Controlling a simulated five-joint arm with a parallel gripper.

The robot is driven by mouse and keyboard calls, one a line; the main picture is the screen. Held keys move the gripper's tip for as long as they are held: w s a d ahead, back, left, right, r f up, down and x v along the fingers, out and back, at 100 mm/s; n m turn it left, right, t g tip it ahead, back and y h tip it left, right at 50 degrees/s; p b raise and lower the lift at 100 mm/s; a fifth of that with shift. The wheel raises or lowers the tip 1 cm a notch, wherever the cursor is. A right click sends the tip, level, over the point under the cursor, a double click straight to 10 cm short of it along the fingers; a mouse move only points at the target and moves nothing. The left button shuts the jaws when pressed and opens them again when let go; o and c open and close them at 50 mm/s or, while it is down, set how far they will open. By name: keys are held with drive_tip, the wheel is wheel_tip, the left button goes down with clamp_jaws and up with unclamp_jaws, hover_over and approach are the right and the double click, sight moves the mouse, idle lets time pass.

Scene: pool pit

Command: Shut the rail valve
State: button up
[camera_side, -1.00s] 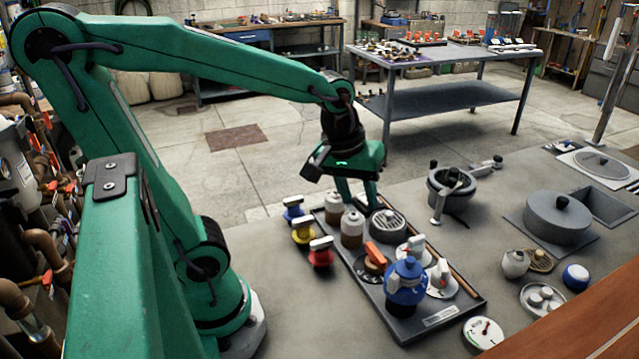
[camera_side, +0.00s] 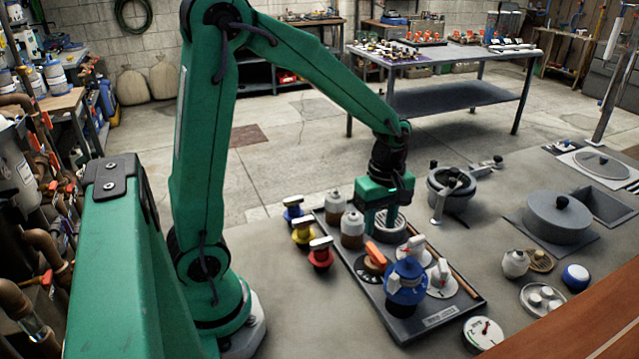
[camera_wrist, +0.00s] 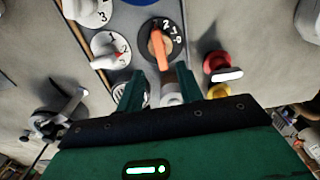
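On the dark tray (camera_side: 407,330), an orange-handled valve (camera_side: 375,251) sits on a black numbered dial. Beside it are white knobs with red marks (camera_side: 413,248) (camera_side: 440,275) and a blue-topped fitting (camera_side: 406,280). No label shows which is the rail valve. My gripper (camera_side: 380,224) points down over the tray, behind the orange handle and near the round grille (camera_side: 397,224). In the wrist view my gripper (camera_wrist: 158,92) has its fingers apart. The orange handle (camera_wrist: 161,50) lies just beyond the fingertips, with no visible contact. Part of the grille is hidden.
Red (camera_side: 320,253), yellow (camera_side: 303,232) and blue (camera_side: 292,210) valves stand left of the tray. A grey pot (camera_side: 452,188) stands behind right. A wooden strip (camera_side: 452,270) runs along the tray's right side.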

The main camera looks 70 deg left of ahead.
sight(376, 252)
drive_tip(key=shift+f, duration=3.9)
clamp_jaws()
